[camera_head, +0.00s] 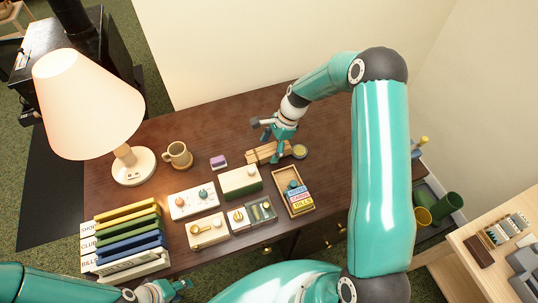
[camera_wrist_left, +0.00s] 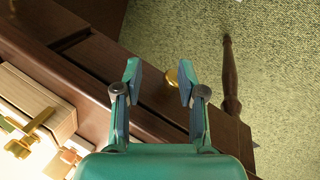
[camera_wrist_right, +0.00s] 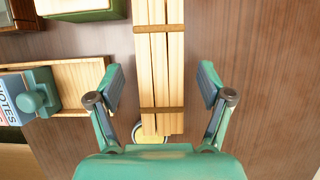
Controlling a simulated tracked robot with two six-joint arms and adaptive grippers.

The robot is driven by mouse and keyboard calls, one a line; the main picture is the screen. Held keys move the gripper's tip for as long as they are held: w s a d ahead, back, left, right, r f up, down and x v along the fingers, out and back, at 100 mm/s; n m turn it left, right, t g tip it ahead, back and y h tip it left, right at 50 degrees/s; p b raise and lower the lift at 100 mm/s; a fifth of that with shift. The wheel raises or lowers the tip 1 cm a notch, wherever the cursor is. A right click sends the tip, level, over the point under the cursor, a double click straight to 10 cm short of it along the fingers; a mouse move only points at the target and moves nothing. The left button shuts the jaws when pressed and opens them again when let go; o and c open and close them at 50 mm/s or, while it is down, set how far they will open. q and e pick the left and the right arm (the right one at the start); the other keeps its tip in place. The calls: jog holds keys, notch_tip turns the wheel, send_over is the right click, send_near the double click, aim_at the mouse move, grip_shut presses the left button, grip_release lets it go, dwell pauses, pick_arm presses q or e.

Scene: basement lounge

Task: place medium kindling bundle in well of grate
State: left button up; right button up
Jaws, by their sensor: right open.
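A bundle of pale kindling sticks (camera_head: 259,154) lies on the dark wooden desk. In the right wrist view the bundle (camera_wrist_right: 160,60) runs upright in the picture, with two brown bands across it. It is the only bundle I can make out. My right gripper (camera_head: 270,130) is over the bundle; in its wrist view the open fingers (camera_wrist_right: 162,78) stand on either side of the bundle, apart from it. My left gripper (camera_head: 172,289) is at the desk's front edge; its wrist view shows the fingers (camera_wrist_left: 159,78) open and empty. I cannot make out the grate.
A round tin (camera_head: 300,151) sits by the bundle's end. A tray with blocks (camera_head: 292,210), green-and-cream boxes (camera_head: 240,182), a mug (camera_head: 178,154), a lamp (camera_head: 133,166) and file folders (camera_head: 127,240) occupy the desk. A black stove (camera_head: 60,40) stands at the far left.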

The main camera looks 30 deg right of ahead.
jog(key=shift+x, duration=1)
jog(key=shift+r, duration=0.1)
jog(key=shift+c, duration=0.6)
jog(key=shift+d, duration=0.1)
jog(key=c, duration=1.3)
